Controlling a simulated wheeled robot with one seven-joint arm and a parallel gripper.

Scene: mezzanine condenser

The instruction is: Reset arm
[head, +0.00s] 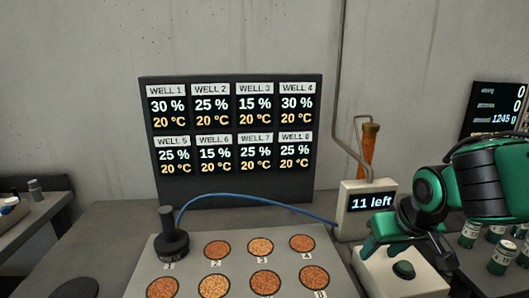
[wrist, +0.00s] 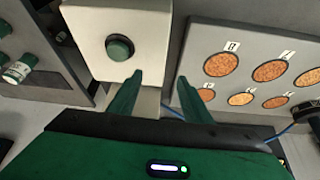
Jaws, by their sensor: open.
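My gripper shows in the wrist view (wrist: 150,92) with its two green fingers apart and nothing between them. It hangs close to a pale box (wrist: 92,20) with a round dark green button (wrist: 119,47), which lies just beyond the fingertips. In the head view my green and black arm reaches in from the right, over this box (head: 425,275) and its button (head: 404,270).
A grey plate (head: 200,255) with several grain-filled wells stands left of the box. A black probe (head: 170,240) with a blue cable sits at well 1. A display board (head: 230,187) stands behind. A small display reads "11 left" (head: 372,201).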

